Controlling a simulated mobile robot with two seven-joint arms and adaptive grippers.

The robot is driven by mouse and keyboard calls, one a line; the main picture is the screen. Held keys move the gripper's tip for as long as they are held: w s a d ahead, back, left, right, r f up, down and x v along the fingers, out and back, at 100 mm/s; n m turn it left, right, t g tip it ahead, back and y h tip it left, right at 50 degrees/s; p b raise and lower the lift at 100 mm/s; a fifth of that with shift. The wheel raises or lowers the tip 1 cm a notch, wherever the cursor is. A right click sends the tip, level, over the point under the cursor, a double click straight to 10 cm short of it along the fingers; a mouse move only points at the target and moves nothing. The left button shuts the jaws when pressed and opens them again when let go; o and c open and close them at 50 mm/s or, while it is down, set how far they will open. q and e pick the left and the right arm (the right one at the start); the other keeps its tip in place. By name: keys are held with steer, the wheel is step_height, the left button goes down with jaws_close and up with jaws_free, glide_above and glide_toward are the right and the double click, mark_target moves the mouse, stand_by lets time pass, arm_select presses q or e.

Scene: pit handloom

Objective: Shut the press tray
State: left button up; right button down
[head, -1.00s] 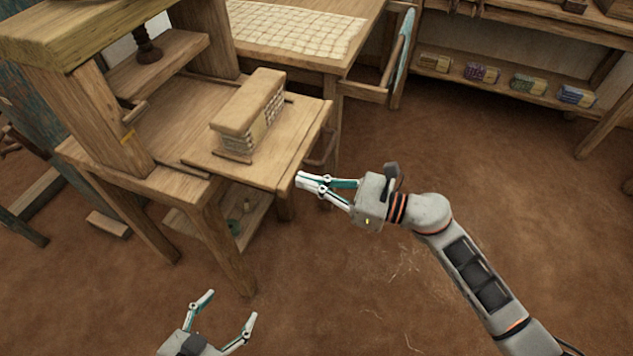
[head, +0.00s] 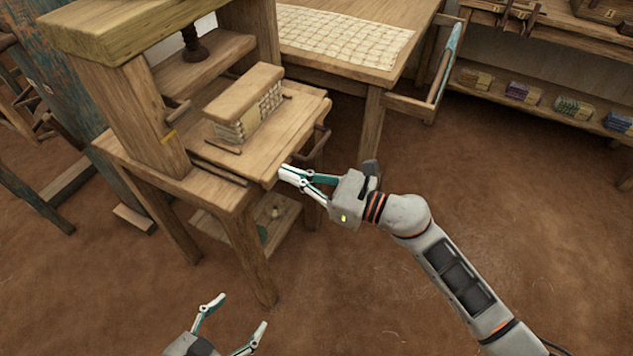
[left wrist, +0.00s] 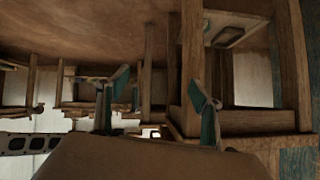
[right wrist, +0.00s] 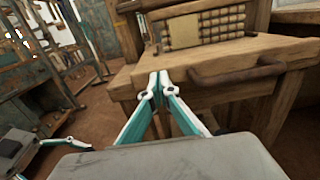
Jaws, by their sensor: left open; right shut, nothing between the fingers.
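The press tray (head: 287,135) is a wooden board that juts out a little from the wooden press (head: 133,110). A bundle with a plank top (head: 243,103) rests on it. The tray's front and dark bar handle (right wrist: 238,74) show in the right wrist view. My right gripper (head: 284,173) is shut and empty, its tips at the tray's front edge, left of the handle; I cannot tell if they touch. It also shows in the right wrist view (right wrist: 158,76). My left gripper (head: 243,318) is open and empty, low over the floor in front of the press.
A table with a pale gridded cloth (head: 345,38) stands behind, with an open drawer (head: 420,95) at its right. A shelf with several bundles (head: 540,97) is at the back right. The floor (head: 540,240) at the right is clear.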

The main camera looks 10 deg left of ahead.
mark_target(241, 151)
steer(key=x, duration=0.2)
steer(key=b+x, duration=0.1)
steer(key=x, duration=0.5)
steer(key=shift+a+f+b, duration=0.25)
steer(key=shift+f+b, duration=0.05)
steer(key=shift+f, duration=0.05)
steer(key=x, duration=0.3)
steer(key=shift+w+a+r+b, duration=0.1)
steer(key=shift+a+b, duration=0.1)
steer(key=shift+b, duration=0.2)
steer(key=shift+w+a+r, duration=0.1)
steer(key=shift+w+a, duration=0.1)
steer(key=shift+a, duration=0.25)
arm_select(q)
steer(key=d, duration=0.1)
steer(key=d+r, duration=0.1)
steer(key=w+d, duration=0.1)
steer(key=shift+r+t+h, duration=0.3)
steer(key=shift+h, duration=0.1)
arm_select(e)
steer(key=shift+r, duration=0.2)
